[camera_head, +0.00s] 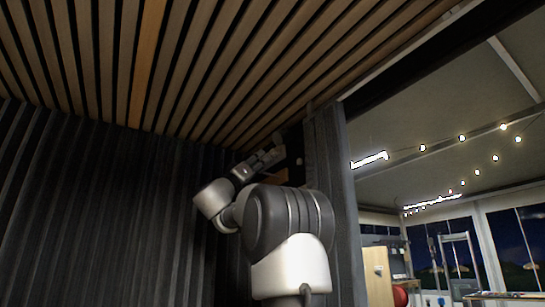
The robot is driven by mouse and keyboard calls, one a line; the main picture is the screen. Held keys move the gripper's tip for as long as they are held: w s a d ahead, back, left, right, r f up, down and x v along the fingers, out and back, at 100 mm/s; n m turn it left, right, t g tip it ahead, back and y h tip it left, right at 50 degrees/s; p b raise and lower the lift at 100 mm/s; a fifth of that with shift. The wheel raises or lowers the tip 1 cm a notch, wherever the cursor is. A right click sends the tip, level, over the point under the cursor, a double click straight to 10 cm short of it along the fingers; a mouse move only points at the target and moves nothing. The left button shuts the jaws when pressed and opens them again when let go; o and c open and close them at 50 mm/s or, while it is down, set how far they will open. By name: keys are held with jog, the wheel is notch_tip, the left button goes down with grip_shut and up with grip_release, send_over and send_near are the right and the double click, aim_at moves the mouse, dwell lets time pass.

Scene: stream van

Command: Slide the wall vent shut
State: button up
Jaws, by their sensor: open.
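My arm reaches up in front of the dark wall. My gripper (268,157) is at its far end, small and dark, close to the wall's upper right corner under the ceiling; it is open, and I see nothing held in it. I cannot make out the wall vent for certain. A dark recessed shape (294,143) shows just right of my gripper, partly covered by my arm, and I cannot tell whether it is the vent. Whether my gripper touches anything there is unclear.
A ribbed dark wall (100,210) fills the left, under a slatted wood ceiling (200,60). A dark upright panel (335,190) stands close to the right of my arm. Beyond it is an open room with string lights (462,138) and windows (510,245).

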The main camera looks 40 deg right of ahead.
aim_at(271, 152)
jog(key=x, duration=0.7)
jog(key=shift+d+r, duration=0.1)
